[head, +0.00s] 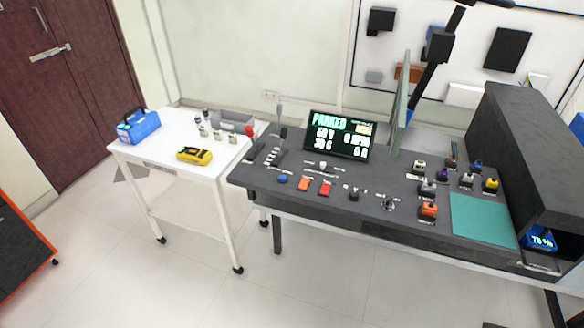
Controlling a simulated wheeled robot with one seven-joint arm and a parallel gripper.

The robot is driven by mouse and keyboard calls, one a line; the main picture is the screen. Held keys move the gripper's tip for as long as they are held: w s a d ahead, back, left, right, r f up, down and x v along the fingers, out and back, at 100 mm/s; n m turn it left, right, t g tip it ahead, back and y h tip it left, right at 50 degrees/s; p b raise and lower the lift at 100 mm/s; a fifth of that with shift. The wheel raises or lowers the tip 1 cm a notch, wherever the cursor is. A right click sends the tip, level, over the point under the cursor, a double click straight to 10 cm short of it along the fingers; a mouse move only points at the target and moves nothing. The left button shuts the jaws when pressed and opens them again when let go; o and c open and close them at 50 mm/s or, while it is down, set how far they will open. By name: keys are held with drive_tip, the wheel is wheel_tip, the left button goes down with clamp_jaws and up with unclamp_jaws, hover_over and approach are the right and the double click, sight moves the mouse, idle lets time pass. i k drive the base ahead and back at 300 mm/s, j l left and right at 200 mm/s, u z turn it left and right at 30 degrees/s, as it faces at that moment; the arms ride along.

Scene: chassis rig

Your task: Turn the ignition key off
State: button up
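The dark grey control bench (300,190) stands right of centre. A small round metal-and-dark switch (388,204) at its front edge looks like the ignition key switch; it is too small to tell which way the key is turned. The display (340,134) at the back of the bench is lit, reads "PARKED" and shows several number readings. My gripper is not in view.
A white cart (165,155) on the left holds a blue box (138,125) and a yellow meter (194,155). A teal mat (482,219) and a dark housing (535,150) fill the bench's right end. The floor (240,295) in front is largely clear.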

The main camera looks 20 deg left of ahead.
sight(389, 202)
drive_tip(key=i+j, duration=0.15)
drive_tip(key=i, duration=0.25)
drive_tip(key=i+j, duration=0.15)
drive_tip(key=i, duration=0.25)
drive_tip(key=i+j, duration=0.15)
drive_tip(key=i, duration=0.3)
